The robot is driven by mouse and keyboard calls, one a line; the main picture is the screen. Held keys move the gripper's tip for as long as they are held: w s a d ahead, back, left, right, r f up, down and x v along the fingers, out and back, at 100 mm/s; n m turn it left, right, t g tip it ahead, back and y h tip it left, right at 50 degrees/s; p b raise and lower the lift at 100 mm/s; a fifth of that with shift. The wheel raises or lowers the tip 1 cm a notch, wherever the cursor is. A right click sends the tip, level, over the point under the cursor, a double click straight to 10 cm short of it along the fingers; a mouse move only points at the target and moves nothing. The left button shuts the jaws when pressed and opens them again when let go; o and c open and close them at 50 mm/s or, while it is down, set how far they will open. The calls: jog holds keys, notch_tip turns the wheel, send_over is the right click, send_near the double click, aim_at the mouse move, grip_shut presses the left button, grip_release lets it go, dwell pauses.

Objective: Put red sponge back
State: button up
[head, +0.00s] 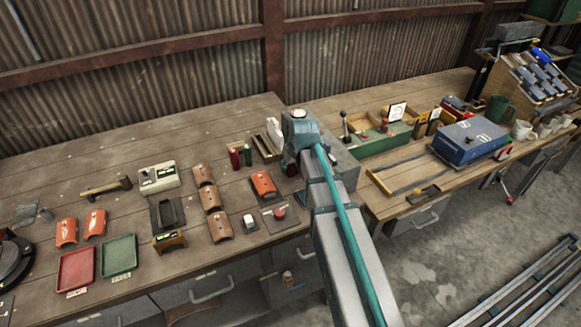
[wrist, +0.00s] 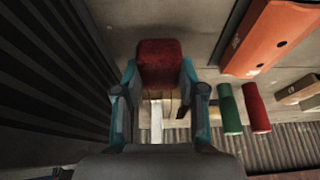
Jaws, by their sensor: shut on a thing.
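The red sponge (wrist: 160,60) is a dark red block between the fingers of my gripper (wrist: 160,78) in the wrist view. The teal fingertips press on its left and right sides. Wooden slats and a pale strip show beyond it, between the fingers. In the head view my arm reaches over the bench and its wrist hides the fingers.
A green cylinder (wrist: 229,108) and a red cylinder (wrist: 256,107) are right of my gripper in the wrist view. A wooden rack (head: 266,148) stands beside my wrist. Red (head: 76,270) and green (head: 119,257) trays lie front left.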

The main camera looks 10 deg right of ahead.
jog(key=shift+f, duration=0.8)
jog(key=shift+f, duration=0.2)
jog(key=o, duration=1)
jog(key=shift+r, duration=0.1)
jog(key=shift+r, duration=0.25)
jog(key=b+v, duration=0.2)
jog(key=v, duration=1)
jog(key=shift+f, duration=0.1)
jog(key=shift+s, duration=0.1)
